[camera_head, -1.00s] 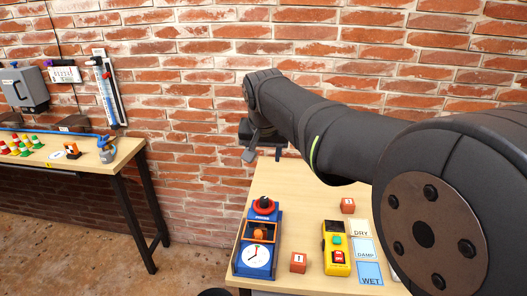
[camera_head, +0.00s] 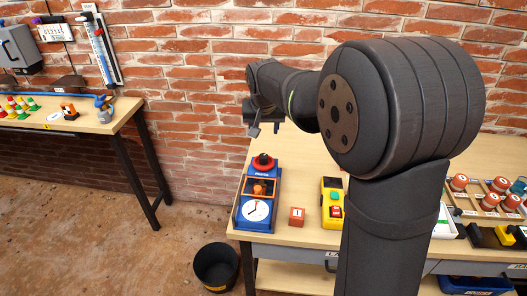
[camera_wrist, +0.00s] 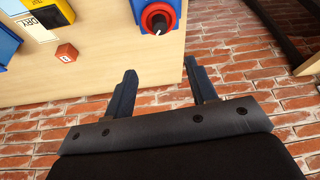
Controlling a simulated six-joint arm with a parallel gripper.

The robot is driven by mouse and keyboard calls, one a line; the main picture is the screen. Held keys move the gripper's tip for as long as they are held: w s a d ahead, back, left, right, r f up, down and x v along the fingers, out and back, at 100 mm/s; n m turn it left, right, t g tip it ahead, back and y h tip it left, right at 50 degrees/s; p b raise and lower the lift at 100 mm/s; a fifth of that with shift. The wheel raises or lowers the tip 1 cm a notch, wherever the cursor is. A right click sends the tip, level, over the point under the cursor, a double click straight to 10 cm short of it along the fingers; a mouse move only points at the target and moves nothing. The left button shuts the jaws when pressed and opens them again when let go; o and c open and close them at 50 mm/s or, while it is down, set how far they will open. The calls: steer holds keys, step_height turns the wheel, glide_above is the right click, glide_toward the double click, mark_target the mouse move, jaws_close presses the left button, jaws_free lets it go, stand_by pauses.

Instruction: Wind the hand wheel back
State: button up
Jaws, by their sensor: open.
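The red hand wheel (camera_head: 263,161) with a dark centre knob sits at the back end of a blue device (camera_head: 238,212) on the bench. The device has a white dial (camera_head: 256,210) at its front and an orange part (camera_head: 259,188) in an open frame. In the wrist view the hand wheel (camera_wrist: 158,17) lies beyond my fingertips, with a white mark on its knob. My gripper (camera_wrist: 160,70) is open and empty, apart from the wheel. In the head view my gripper (camera_head: 266,127) hangs above and behind the wheel, close to the brick wall. The wheel is unobstructed.
A red block (camera_head: 297,217) and a yellow box (camera_head: 326,215) stand right of the device. My arm hides the bench middle. Red-topped items (camera_head: 490,201) stand at the right. A black bin (camera_head: 216,265) is on the floor. Another bench (camera_head: 125,108) is at the left.

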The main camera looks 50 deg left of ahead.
mark_target(264, 156)
steer(key=x, duration=1.7)
steer(key=shift+a+f, duration=0.1)
steer(key=shift+f, duration=0.05)
steer(key=c, duration=1)
